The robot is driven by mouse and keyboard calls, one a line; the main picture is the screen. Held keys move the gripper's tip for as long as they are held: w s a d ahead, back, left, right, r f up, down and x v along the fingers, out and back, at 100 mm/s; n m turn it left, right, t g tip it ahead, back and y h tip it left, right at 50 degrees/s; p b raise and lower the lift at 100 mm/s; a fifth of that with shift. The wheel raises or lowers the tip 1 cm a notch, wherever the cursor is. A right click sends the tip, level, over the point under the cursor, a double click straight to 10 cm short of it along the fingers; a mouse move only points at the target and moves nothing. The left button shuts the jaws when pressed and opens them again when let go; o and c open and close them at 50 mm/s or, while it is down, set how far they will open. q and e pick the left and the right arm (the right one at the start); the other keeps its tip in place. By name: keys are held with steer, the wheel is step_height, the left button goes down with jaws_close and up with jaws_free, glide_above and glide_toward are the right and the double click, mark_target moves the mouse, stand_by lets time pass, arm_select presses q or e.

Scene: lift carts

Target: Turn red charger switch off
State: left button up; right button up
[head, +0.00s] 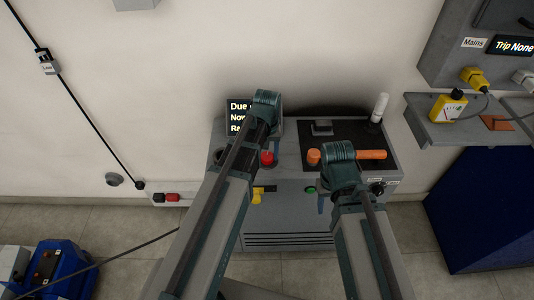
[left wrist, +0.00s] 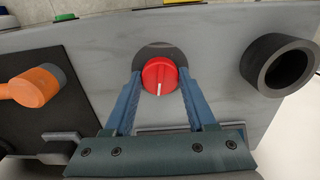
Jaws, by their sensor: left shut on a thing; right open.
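The red charger switch (head: 267,158) is a round red knob on the grey cabinet's top. In the left wrist view the red knob (left wrist: 158,77) sits between my left gripper's fingers (left wrist: 160,84), one on each side. Its white mark points toward the bottom of that picture. In the head view my left gripper (head: 263,130) is above the knob, its fingers mostly hidden by my wrist. My right gripper (head: 340,165) is open over the cabinet's right part, its fingertips not clearly visible.
An orange handle (head: 370,154) lies by my right wrist. A white-topped post (head: 379,107) stands at the back. A display (head: 238,115) is partly hidden behind my left arm. A shelf (head: 455,135) with a yellow device is at the right. A blue cart (head: 62,270) is at lower left.

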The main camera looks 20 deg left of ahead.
mark_target(267, 156)
arm_select(q)
steer(key=shift+n, duration=1.1)
steer(key=o, duration=1.4)
step_height(267, 156, up, 14)
steer(key=p, duration=1.3)
steer(key=shift+f+p, duration=0.1)
steer(key=shift+p, duration=0.3)
